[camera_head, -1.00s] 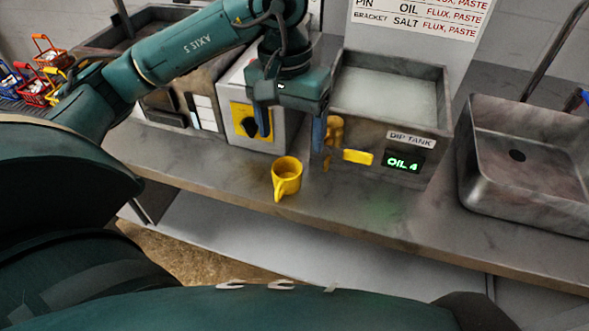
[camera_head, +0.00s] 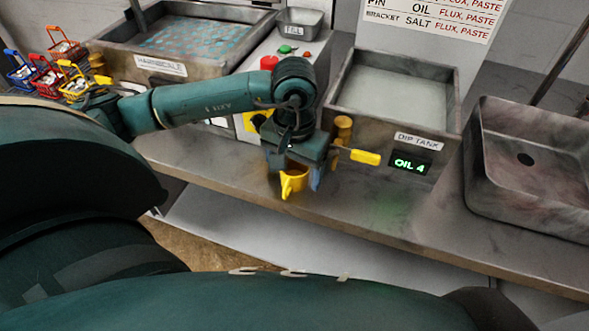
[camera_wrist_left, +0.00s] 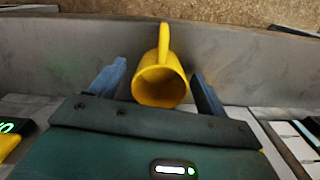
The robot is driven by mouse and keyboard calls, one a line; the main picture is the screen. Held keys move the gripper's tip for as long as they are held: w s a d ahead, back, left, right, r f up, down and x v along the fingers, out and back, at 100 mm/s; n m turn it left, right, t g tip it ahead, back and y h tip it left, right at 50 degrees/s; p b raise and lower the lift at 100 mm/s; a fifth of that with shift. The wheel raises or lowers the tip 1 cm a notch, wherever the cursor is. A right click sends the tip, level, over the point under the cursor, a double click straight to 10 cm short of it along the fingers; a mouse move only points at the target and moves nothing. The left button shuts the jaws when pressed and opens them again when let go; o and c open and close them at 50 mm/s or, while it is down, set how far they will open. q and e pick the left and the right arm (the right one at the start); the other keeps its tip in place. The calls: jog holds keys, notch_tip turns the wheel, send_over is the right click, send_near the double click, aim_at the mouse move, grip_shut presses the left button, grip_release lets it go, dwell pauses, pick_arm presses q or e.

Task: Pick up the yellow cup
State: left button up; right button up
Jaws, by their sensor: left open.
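The yellow cup (camera_head: 293,183) stands on the grey counter near its front edge, partly hidden behind my left gripper in the head view. Its handle points toward the counter's front edge. My left gripper (camera_head: 294,181) is open and points down over the cup. In the left wrist view the cup (camera_wrist_left: 160,84) shows between the two open fingers of the left gripper (camera_wrist_left: 160,80), with a gap on each side. The cup's open mouth faces the camera there. My right gripper does not show.
A dip tank (camera_head: 355,122) with a yellow handle (camera_head: 365,157) stands right behind the cup. Small baskets (camera_head: 50,80) stand far left. The counter's front strip (camera_head: 400,215) is clear.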

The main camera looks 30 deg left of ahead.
pick_arm(q)
jog(key=shift+f, duration=0.4)
jog(key=shift+c, duration=0.4)
jog(key=c, duration=1)
jog(key=shift+r, duration=0.1)
